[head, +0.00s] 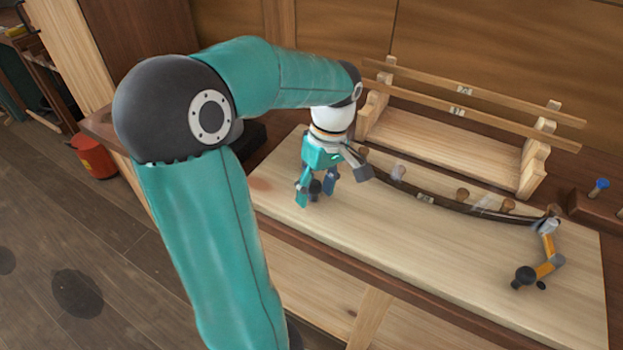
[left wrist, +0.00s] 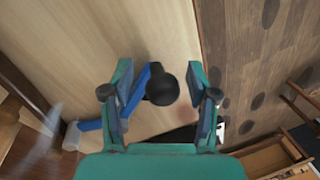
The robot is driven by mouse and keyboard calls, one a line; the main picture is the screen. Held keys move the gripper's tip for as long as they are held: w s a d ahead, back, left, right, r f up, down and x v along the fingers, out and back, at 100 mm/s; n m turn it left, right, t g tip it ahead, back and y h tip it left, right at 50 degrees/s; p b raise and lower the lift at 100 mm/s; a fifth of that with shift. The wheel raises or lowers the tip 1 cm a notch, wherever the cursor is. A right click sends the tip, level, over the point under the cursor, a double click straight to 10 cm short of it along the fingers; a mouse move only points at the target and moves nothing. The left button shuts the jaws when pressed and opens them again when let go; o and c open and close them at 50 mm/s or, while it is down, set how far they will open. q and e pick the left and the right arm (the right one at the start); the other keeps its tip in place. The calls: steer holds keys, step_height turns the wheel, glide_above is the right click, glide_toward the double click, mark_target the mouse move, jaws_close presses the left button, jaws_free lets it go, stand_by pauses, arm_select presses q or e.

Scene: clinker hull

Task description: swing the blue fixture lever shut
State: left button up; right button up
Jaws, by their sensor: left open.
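The blue fixture lever (left wrist: 90,125) shows in the left wrist view as a bent blue arm ending in a round black knob (left wrist: 162,88). In the head view its blue part (head: 331,181) is mostly hidden behind my left gripper (head: 331,184), near the left end of the pale board. My right gripper is in neither view.
A dark curved strip (head: 425,198) runs along the pale board (head: 400,240) past several wooden pegs. An orange lever (head: 547,267) with a black knob stands at the board's right end. A wooden rack (head: 450,145) stands behind. The board's front middle is clear.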

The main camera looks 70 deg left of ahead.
arm_select(q)
step_height(320, 180, up, 12)
steer(key=w, duration=0.2)
steer(key=shift+a+f, duration=0.15)
steer(key=shift+a, duration=0.2)
steer(key=shift+w, duration=0.1)
stand_by(0.3)
